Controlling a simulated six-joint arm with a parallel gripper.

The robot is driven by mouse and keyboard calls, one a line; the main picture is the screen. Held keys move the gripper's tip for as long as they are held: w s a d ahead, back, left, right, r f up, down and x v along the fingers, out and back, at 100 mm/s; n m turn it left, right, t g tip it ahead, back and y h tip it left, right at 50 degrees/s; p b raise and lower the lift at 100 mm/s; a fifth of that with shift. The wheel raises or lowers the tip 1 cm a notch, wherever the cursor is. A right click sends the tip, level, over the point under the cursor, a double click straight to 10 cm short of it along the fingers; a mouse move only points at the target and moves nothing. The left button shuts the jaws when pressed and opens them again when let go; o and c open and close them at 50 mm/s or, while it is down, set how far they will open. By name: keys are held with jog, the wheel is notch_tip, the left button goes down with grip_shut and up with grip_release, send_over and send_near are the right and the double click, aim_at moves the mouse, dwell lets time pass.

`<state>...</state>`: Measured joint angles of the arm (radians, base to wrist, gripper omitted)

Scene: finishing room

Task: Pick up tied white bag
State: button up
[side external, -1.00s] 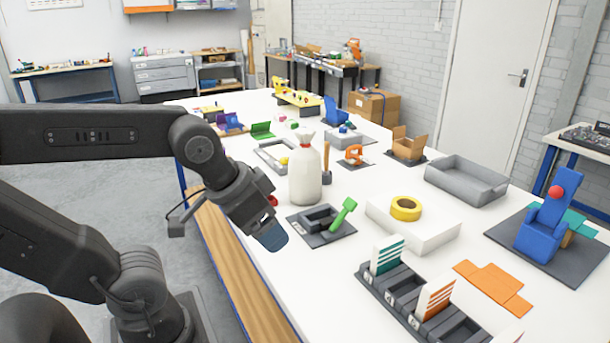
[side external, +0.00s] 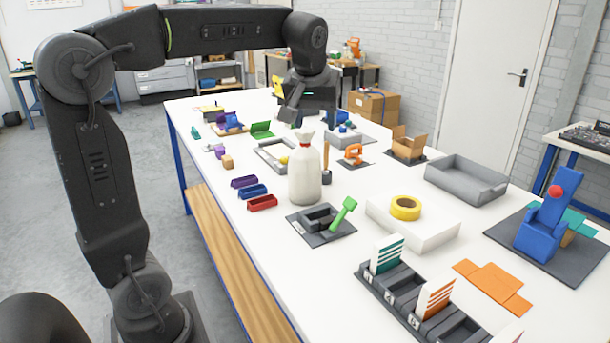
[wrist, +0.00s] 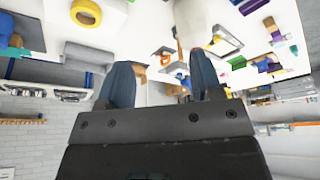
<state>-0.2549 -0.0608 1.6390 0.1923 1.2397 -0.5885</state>
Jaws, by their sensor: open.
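The tied white bag (side external: 305,173) stands upright on the white table, with a red tie at its gathered neck. In the wrist view the bag (wrist: 191,22) shows at the top edge, partly cut off, its neck end near my right-hand finger. My gripper (wrist: 163,78) is open, with two blue fingers spread apart and nothing between them. In the side view my wrist is above the table, beyond the bag and apart from it; the fingers are largely hidden there.
A dark tray with a green-handled tool (side external: 342,212) lies close in front of the bag. A wooden-handled mallet (side external: 326,162) stands right beside it. Red, blue and purple bins (side external: 252,190) lie to its left. A yellow tape roll (side external: 405,207) sits on a white block.

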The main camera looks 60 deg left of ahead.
jog(key=w+a+n+g, duration=0.1)
jog(key=w+a+n, duration=0.35)
jog(key=a, duration=0.25)
jog(key=n+g+y, duration=0.1)
jog(key=n+g, duration=0.1)
jog(key=n, duration=0.2)
send_near(304, 139)
jog(key=shift+m, duration=0.25)
jog(key=x, duration=0.4)
jog(key=a+x, duration=0.1)
jog(key=x, duration=0.1)
jog(key=shift+w+f, duration=0.15)
jog(key=shift+w, duration=0.15)
jog(key=shift+y, duration=0.3)
jog(key=shift+w+x, duration=0.1)
jog(key=shift+x, duration=1.2)
jog(key=shift+w+x, duration=0.15)
jog(key=shift+x, duration=1.1)
jog(key=shift+a, duration=0.2)
jog(key=shift+c, duration=0.4)
grip_shut()
